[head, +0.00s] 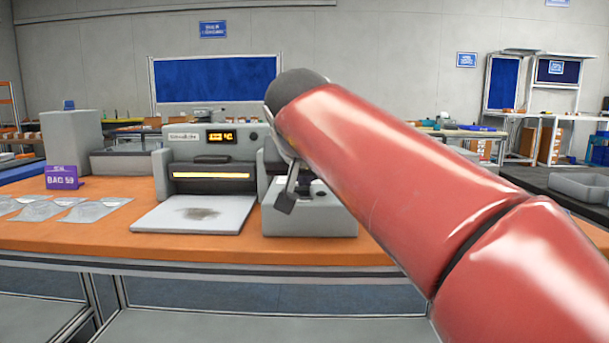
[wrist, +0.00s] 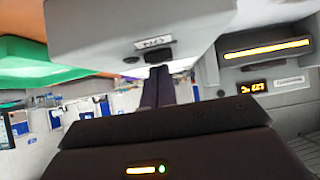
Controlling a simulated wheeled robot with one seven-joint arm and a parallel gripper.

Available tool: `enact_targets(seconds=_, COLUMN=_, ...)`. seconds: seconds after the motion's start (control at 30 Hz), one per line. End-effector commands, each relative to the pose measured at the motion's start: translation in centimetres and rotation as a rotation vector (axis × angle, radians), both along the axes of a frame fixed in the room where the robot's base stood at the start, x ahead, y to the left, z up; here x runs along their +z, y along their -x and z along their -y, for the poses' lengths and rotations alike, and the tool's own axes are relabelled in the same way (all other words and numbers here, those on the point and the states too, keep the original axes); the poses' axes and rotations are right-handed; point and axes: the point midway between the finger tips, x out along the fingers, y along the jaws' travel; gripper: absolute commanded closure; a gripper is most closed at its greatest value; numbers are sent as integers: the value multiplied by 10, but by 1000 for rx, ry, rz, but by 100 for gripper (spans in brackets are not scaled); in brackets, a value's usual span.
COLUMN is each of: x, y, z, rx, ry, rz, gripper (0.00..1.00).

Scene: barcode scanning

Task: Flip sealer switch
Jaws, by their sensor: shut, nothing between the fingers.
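The grey sealer (head: 184,158) stands on the orange table with a lit display and a glowing yellow slot. A lower grey switch box (head: 330,220) joins its right side and also shows in the wrist view (wrist: 90,25). Contact cannot be told. In the head view my gripper (head: 287,198) is before the box, partly hidden by my arm.
A light plate (head: 195,226) lies in front of the sealer slot. A grey bin (head: 582,187) stands on a dark surface far right.

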Motion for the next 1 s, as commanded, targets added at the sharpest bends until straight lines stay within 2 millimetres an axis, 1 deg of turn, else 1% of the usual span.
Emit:
enact_targets(seconds=0.17, x=-1, y=-3, z=0, rx=-1, ry=0, rz=-6, gripper=100)
enact_targets(seconds=0.47, x=4, y=-15, z=1, rx=-2, ry=1, rz=-5, gripper=100)
enact_targets(seconds=0.77, x=4, y=-15, z=1, rx=-1, ry=0, rz=-3, gripper=100)
enact_targets(seconds=0.87, x=7, y=-16, z=1, rx=-1, ry=0, rz=-3, gripper=100)
enact_targets(seconds=1.0, x=19, y=-17, z=4, rx=-2, ry=0, rz=-3, gripper=100)
